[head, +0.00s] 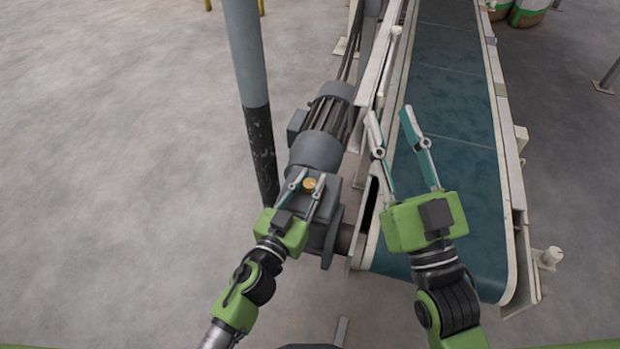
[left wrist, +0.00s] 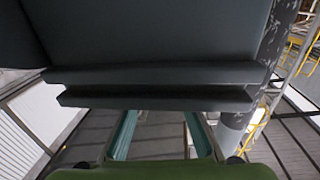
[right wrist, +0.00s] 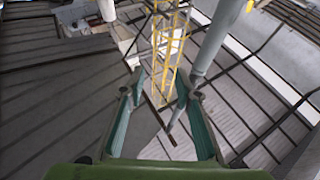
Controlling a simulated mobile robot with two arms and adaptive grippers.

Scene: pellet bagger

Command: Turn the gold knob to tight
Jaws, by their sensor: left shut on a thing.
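The gold knob (head: 309,184) sits on the grey gearbox below the motor (head: 321,135) in the head view. My left gripper (head: 307,182) has its fingers on either side of the knob and is shut on it. In the left wrist view, the left fingers (left wrist: 158,135) reach up under a dark grey flanged part, and the knob does not show there. My right gripper (head: 391,115) is open and empty above the conveyor's left edge. Its spread fingers also show in the right wrist view (right wrist: 160,100), with nothing between them.
A conveyor with a teal belt (head: 448,90) and a pale side frame (head: 508,165) runs along the right of the motor. A grey and black post (head: 248,60) stands just left of the motor. The concrete floor (head: 110,150) at left is clear.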

